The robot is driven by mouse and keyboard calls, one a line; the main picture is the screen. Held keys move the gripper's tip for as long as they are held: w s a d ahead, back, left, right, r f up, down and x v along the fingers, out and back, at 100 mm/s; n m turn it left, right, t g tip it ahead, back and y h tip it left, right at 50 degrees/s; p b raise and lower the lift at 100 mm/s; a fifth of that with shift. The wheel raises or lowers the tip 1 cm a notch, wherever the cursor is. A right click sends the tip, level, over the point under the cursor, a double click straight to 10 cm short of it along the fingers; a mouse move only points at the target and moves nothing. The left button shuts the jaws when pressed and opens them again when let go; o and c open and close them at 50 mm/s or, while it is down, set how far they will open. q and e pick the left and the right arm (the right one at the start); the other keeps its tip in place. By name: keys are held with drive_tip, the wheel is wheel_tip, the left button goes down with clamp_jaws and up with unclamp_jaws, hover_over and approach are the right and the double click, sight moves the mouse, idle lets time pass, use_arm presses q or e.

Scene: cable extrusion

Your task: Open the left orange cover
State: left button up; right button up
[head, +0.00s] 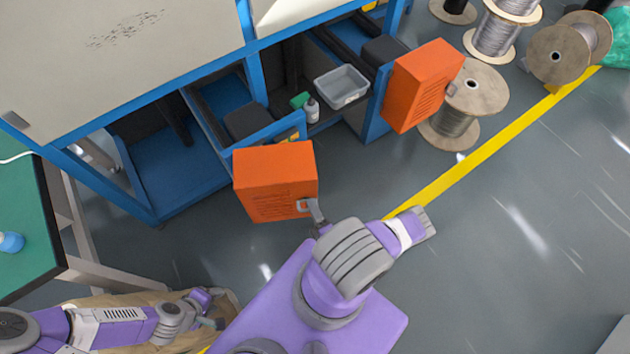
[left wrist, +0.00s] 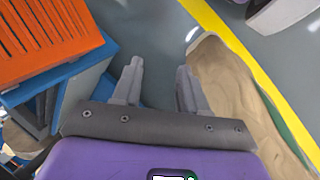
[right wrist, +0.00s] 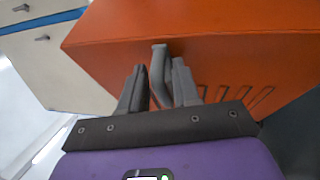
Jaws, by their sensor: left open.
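The left orange cover (head: 275,180) is a slotted box at the end of a blue frame, below the machine. A grey handle (head: 308,205) is on its right side. My right gripper (head: 315,215) is at this handle. In the right wrist view, the handle (right wrist: 159,75) stands between my right gripper's fingers (right wrist: 158,85), which look closed around it. The cover (right wrist: 230,60) fills the upper part of that view. My left gripper (head: 212,312) is open and empty, low on the left, away from the cover. Its spread fingers (left wrist: 158,85) show in the left wrist view.
A second orange cover (head: 425,85) is at the upper right, beside wire spools (head: 465,100). A grey bin (head: 341,86) and a small bottle (head: 312,110) sit between the covers. A green table (head: 25,215) is at left.

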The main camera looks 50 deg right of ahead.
drive_tip(key=shift+o, duration=0.5)
drive_tip(key=shift+w+a+r, duration=0.15)
drive_tip(key=shift+s, duration=0.2)
drive_tip(key=v, duration=0.7)
drive_tip(key=shift+f, duration=0.2)
drive_tip(key=shift+s, duration=0.15)
